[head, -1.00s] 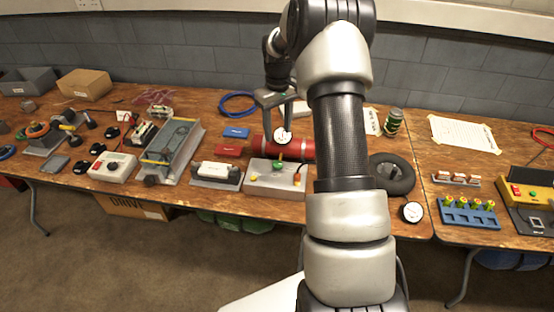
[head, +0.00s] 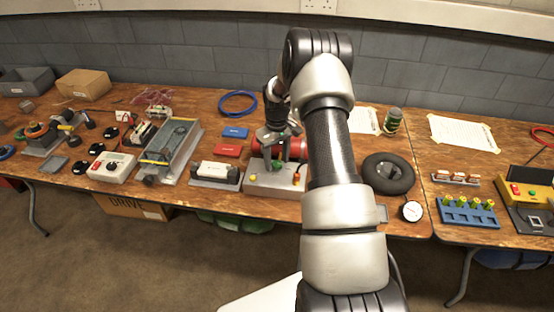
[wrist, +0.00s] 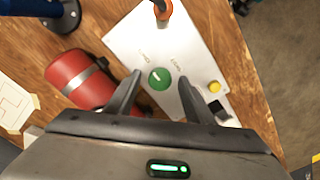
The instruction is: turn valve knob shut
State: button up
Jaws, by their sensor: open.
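The valve knob is a round green knob with a pale line across its top. It sits on a light grey box (wrist: 145,35) and shows in the wrist view (wrist: 159,78) between and just beyond my fingertips. My gripper (wrist: 160,82) is open, with one finger on either side of the knob; I cannot tell whether they touch it. In the head view my gripper (head: 276,158) is pointed down over the box (head: 262,188), and the knob is mostly hidden there. Small printed labels lie on the box top near the knob, too small to read.
A red cylinder (wrist: 80,78) lies close beside the box. The box also carries a yellow button (wrist: 214,87) and an orange-collared fitting (wrist: 163,10). A black ring (head: 388,174) and a dial gauge (head: 411,211) lie to the right. A white-topped device (head: 215,172) stands to the left.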

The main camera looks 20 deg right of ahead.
jog(key=c, duration=1)
jog(key=shift+c, duration=0.2)
jog(key=shift+m, duration=0.3)
jog(key=m+b, duration=0.2)
jog(key=m, duration=0.1)
jog(key=shift+f, duration=0.15)
jog(key=m+b, duration=0.2)
jog(key=m, duration=0.7)
jog(key=shift+m+b, duration=0.3)
jog(key=shift+b, duration=0.05)
jog(key=m, duration=0.4)
jog(key=shift+m, duration=0.3)
